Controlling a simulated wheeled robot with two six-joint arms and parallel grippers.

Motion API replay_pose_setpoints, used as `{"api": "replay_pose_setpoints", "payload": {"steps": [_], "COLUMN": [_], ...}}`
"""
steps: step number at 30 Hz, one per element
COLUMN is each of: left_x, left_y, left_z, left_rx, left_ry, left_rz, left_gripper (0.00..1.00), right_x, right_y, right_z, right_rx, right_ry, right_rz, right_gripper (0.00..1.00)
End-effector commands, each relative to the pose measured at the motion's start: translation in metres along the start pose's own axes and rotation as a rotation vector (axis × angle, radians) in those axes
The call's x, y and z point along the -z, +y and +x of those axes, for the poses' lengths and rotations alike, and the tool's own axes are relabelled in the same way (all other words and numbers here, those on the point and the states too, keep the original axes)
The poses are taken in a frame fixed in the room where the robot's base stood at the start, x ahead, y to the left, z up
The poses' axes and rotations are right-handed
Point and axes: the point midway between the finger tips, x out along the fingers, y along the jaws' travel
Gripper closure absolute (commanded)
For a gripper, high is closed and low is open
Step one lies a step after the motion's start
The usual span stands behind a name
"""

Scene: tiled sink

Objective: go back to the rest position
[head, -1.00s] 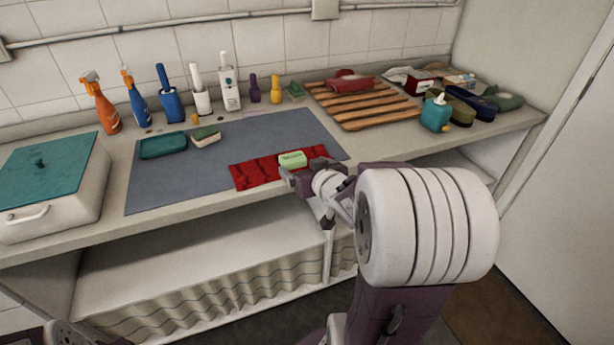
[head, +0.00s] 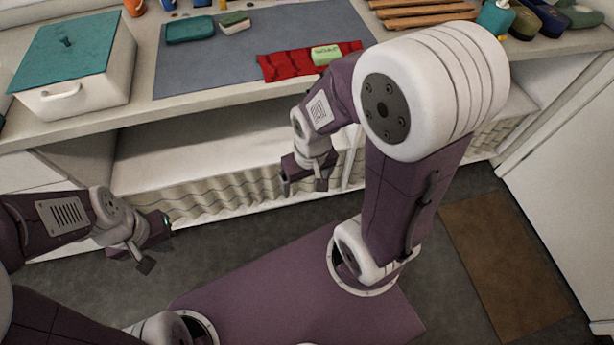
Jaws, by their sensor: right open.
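My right gripper (head: 305,186) hangs below the counter's front edge, in front of the curtained shelf. It is open and empty, with its two fingers apart and pointing down. My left gripper (head: 156,244) is low at the left, over the floor and clear of the counter. Its fingers look spread apart with nothing between them. A pale green soap bar (head: 326,54) lies on the folded red cloth (head: 285,66) at the counter's front, apart from both grippers. My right arm hides part of the counter to its right.
A blue-grey mat (head: 200,77) lies on the counter (head: 140,118), with a teal tray (head: 190,29) and a sponge (head: 234,23). A white box with a teal lid (head: 75,98) stands at left. A wooden rack (head: 420,12) and bottles are at the back. The floor is open.

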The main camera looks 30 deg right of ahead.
Motion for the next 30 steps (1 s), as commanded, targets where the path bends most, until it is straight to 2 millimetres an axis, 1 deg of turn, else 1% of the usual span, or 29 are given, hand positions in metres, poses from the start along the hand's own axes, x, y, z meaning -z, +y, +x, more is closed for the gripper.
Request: {"api": "replay_pose_setpoints", "payload": {"steps": [5, 8, 11, 14, 15, 16, 18, 19, 21, 25, 30], "left_x": [0.0, 0.001, 0.004, 0.008, 0.01, 0.011, 0.014, 0.015, 0.015, 0.014, 0.014], "left_y": [0.0, 0.0, 0.001, 0.002, 0.002, 0.002, 0.003, 0.003, 0.003, 0.003, 0.003], "left_z": [0.0, -0.008, -0.035, -0.076, -0.094, -0.107, -0.133, -0.139, -0.144, -0.135, -0.135], "left_rx": [0.0, 0.0, 0.0, 0.0, 0.0, 0.0, 0.0, 0.0, 0.0, 0.0, 0.0], "left_ry": [0.0, 0.0, 0.0, 0.0, 0.0, 0.0, 0.001, 0.001, 0.001, 0.0, 0.0], "left_rz": [0.0, 0.0, 0.0, 0.0, 0.0, 0.0, 0.0, 0.0, 0.0, 0.0, 0.0], "left_gripper": [1.0, 1.0, 1.0, 1.0, 1.0, 1.0, 1.0, 1.0, 1.0, 1.0, 1.0], "right_x": [0.0, 0.001, 0.004, 0.009, 0.01, 0.012, 0.014, 0.015, 0.015, 0.014, 0.014], "right_y": [0.001, 0.001, 0.0, -0.001, -0.001, -0.001, -0.002, -0.002, -0.002, -0.002, -0.002], "right_z": [0.0, -0.009, -0.035, -0.077, -0.095, -0.108, -0.133, -0.14, -0.144, -0.135, -0.135], "right_rx": [0.0, -0.001, -0.001, -0.001, -0.001, -0.001, -0.001, -0.001, -0.001, -0.002, -0.002], "right_ry": [0.001, 0.002, 0.003, 0.004, 0.004, 0.004, 0.004, 0.004, 0.005, 0.004, 0.004], "right_rz": [0.002, 0.003, 0.003, 0.004, 0.004, 0.004, 0.004, 0.004, 0.004, 0.004, 0.004], "right_gripper": [0.1, 0.1, 0.1, 0.1, 0.1, 0.1, 0.1, 0.1, 0.1, 0.1, 0.1]}}
